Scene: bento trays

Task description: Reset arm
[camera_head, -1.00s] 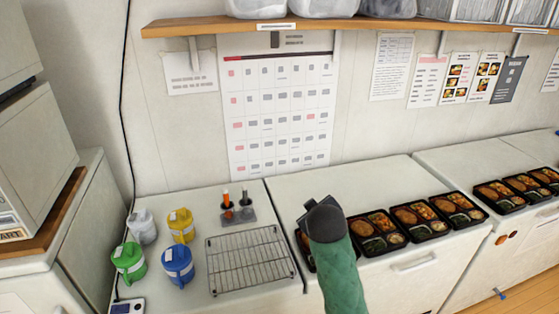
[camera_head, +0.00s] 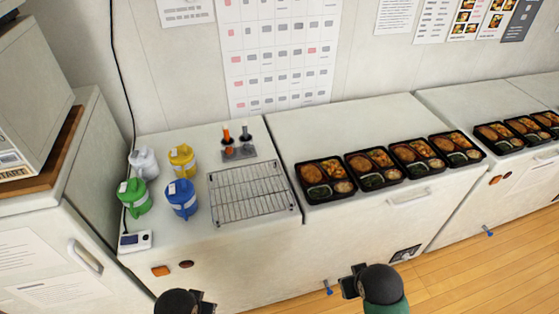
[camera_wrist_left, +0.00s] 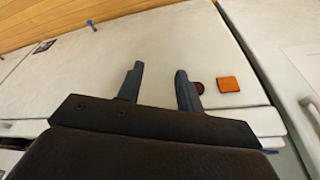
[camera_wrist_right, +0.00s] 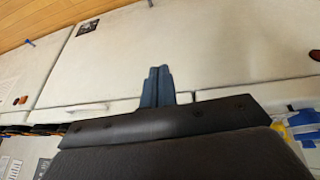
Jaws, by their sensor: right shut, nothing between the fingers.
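My right gripper (camera_head: 350,285) is low in front of the white chest unit in the head view, apart from the trays. In the right wrist view its fingers (camera_wrist_right: 158,84) are pressed together with nothing between them. My left gripper (camera_head: 205,301) is at the bottom edge of the head view, partly cut off. In the left wrist view its fingers (camera_wrist_left: 160,85) stand apart with an empty gap, facing the front of a white cabinet.
Several filled bento trays (camera_head: 325,180) stand in a row on the white units. A wire rack (camera_head: 252,193), a probe holder (camera_head: 238,150), and blue (camera_head: 181,199), green (camera_head: 134,197), yellow (camera_head: 182,161) and white (camera_head: 144,163) jugs stand to the left. The floor (camera_head: 470,270) is clear at right.

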